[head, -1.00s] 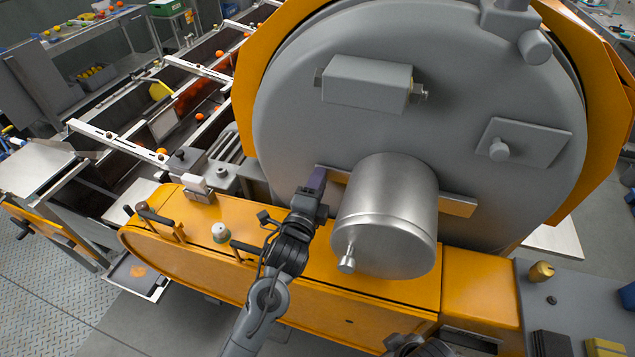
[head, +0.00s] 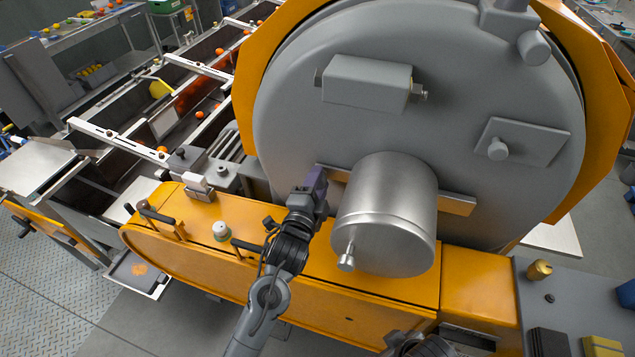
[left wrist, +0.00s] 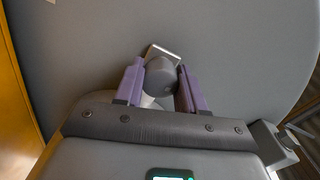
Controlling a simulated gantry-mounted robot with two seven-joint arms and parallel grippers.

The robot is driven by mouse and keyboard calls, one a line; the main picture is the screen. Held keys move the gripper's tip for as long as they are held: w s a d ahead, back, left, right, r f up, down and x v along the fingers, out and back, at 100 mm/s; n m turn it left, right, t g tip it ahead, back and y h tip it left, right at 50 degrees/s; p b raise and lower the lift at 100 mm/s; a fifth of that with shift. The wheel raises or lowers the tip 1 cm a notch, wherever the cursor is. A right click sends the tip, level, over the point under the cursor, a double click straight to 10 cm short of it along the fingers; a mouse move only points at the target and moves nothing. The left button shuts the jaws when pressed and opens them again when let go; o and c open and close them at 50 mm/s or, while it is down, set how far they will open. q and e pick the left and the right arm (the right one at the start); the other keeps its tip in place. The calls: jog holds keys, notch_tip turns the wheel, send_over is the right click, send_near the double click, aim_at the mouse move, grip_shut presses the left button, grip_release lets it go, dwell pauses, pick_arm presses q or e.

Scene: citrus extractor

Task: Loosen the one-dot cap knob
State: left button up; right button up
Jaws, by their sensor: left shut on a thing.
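My left gripper (head: 314,182) is beside the left side of the silver cylinder (head: 385,215), in front of the big grey round housing (head: 300,130). In the left wrist view its two purple fingers (left wrist: 159,82) are shut on a rounded grey knob (left wrist: 160,74), one finger on each side. A pale-edged small plate (left wrist: 166,52) shows just beyond the knob. No dot is visible on the knob, so I cannot tell its marking. In the head view the gripper hides this knob.
The silver cylinder, with a small handle (head: 346,262), stands close to the right of my left gripper. The orange cover (head: 340,285) lies below the arm, with a white-topped button (head: 221,231) and black handles. Conveyor lanes with oranges lie at the left.

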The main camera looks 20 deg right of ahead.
pick_arm(q)
jog(key=o, duration=1.1)
jog(key=shift+d, duration=0.1)
jog(key=shift+c, duration=0.2)
jog(key=shift+s+a, duration=0.2)
jog(key=shift+a, duration=0.05)
jog(key=b+v, duration=0.1)
jog(key=v, duration=0.9)
jog(key=shift+b, duration=0.35)
jog(key=shift+s+a, duration=0.1)
